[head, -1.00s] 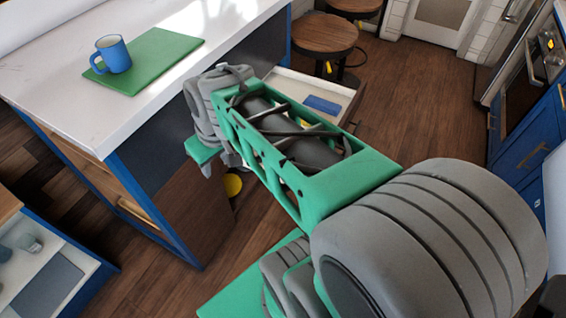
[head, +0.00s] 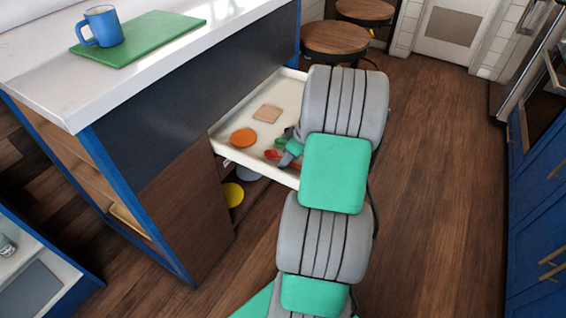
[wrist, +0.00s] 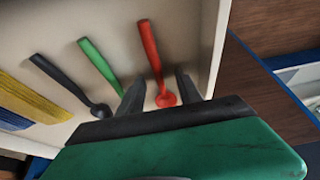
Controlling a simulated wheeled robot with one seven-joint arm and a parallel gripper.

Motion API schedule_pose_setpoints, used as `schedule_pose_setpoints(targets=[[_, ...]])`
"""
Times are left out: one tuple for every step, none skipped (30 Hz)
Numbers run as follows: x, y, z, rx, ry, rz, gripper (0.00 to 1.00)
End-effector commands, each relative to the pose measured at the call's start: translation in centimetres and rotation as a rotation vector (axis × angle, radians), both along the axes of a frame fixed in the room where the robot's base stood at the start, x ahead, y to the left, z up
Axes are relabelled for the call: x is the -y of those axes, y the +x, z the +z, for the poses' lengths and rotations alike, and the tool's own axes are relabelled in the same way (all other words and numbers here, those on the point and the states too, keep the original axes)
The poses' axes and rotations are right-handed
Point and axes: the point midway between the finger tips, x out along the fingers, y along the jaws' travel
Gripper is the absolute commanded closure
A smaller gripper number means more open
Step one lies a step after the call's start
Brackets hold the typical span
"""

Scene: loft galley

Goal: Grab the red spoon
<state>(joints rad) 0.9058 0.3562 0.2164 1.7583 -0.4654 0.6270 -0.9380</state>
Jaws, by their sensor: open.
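The red spoon (wrist: 153,62) lies in an open white drawer (head: 223,131). In the wrist view its bowl end is toward my gripper (wrist: 160,98) and its handle points away. My gripper is open, with one dark finger on each side of the spoon's lower end. I cannot tell how far above the drawer floor the fingers are. In the head view my arm covers much of the drawer's right side, and only a bit of red (head: 272,154) shows beside my gripper (head: 287,150).
A green utensil (wrist: 100,62) and a black spoon (wrist: 70,83) lie left of the red spoon, with yellow and blue items beyond. The drawer holds an orange disc (head: 243,138) and a tan square (head: 267,114). A blue mug (head: 104,27) stands on a green board (head: 150,36) on the counter.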

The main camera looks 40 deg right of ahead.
Motion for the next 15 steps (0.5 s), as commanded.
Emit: schedule_pose_setpoints(targets=[[0.01,0.11,-0.10,0.001,-0.002,0.000,0.58],[0.02,0.12,-0.09,0.001,-0.002,0.000,0.58],[0.03,0.10,-0.06,0.001,-0.002,-0.001,0.58],[0.03,0.10,-0.04,0.001,-0.002,-0.001,0.58],[0.02,0.09,-0.04,0.001,-0.002,-0.001,0.58],[0.02,0.09,-0.05,0.001,-0.002,-0.001,0.58],[0.01,0.08,-0.05,0.001,-0.002,-0.001,0.61],[0.01,0.08,-0.05,0.001,-0.002,-0.001,0.63],[0.02,0.07,-0.04,0.001,-0.002,-0.001,0.66],[0.01,0.07,-0.04,0.001,-0.002,-0.001,0.69],[0.01,0.07,-0.04,0.001,-0.002,-0.001,0.71],[0.01,0.07,-0.04,0.001,-0.002,-0.001,0.75],[0.01,0.07,-0.04,0.001,-0.002,-0.001,0.77],[0.01,0.07,-0.04,0.001,-0.002,-0.001,0.80],[0.01,0.06,-0.03,0.001,-0.002,-0.001,0.83]])
